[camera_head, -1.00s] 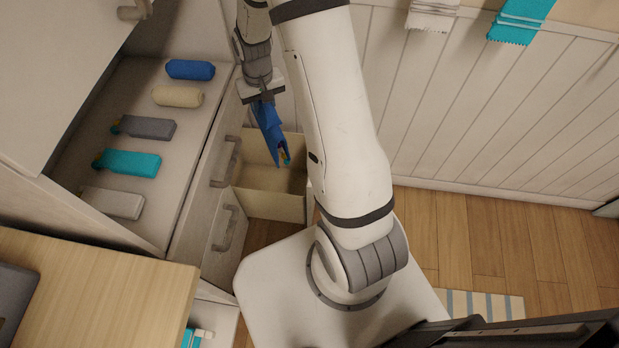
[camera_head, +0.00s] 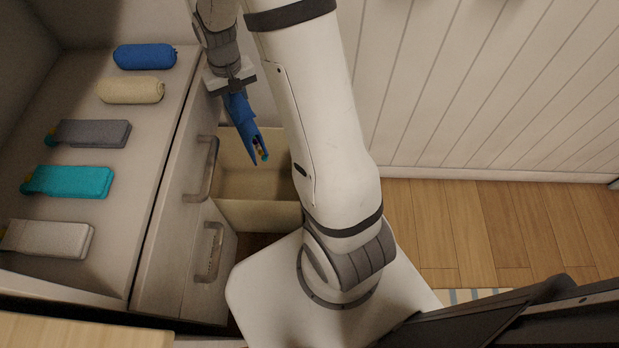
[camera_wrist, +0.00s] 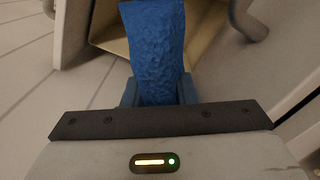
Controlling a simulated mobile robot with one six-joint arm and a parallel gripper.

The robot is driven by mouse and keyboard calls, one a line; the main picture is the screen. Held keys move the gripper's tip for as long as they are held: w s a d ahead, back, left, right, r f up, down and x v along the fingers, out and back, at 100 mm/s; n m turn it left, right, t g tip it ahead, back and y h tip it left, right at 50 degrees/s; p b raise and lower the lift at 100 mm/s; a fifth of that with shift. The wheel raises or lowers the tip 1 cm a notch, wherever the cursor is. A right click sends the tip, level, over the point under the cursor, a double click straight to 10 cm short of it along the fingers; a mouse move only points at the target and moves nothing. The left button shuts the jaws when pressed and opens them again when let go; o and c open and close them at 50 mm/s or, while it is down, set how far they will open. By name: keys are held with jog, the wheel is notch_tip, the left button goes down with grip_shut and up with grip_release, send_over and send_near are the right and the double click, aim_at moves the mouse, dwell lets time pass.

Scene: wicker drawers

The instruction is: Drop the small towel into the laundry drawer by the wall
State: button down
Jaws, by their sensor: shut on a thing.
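A small blue towel (camera_head: 244,130) hangs down from my gripper (camera_head: 234,96), with a small yellow and teal bit at its lower end. In the wrist view the towel (camera_wrist: 155,45) sits between the two fingers of my gripper (camera_wrist: 159,95), which is shut on it. The open cream drawer (camera_head: 256,214) is pulled out next to the panelled wall. The towel appears above the drawer's opening in the head view, near its back part. My arm hides the drawer's right side. Part of the drawer (camera_wrist: 110,40) also shows behind the towel in the wrist view.
A counter at left holds a rolled blue towel (camera_head: 145,57), a rolled cream towel (camera_head: 132,90), a folded grey towel (camera_head: 93,133), a teal one (camera_head: 70,181) and a pale one (camera_head: 47,238). Drawer fronts with handles (camera_head: 208,168) stand left of the open drawer.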

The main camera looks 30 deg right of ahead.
notch_tip(320, 180, down, 6)
jog(key=b, duration=0.4)
jog(key=shift+w+r, duration=0.1)
jog(key=shift+r, duration=0.05)
jog(key=c, duration=1.1)
grip_release()
notch_tip(320, 180, up, 8)
jog(key=shift+f+p, duration=0.1)
jog(key=shift+p, duration=1)
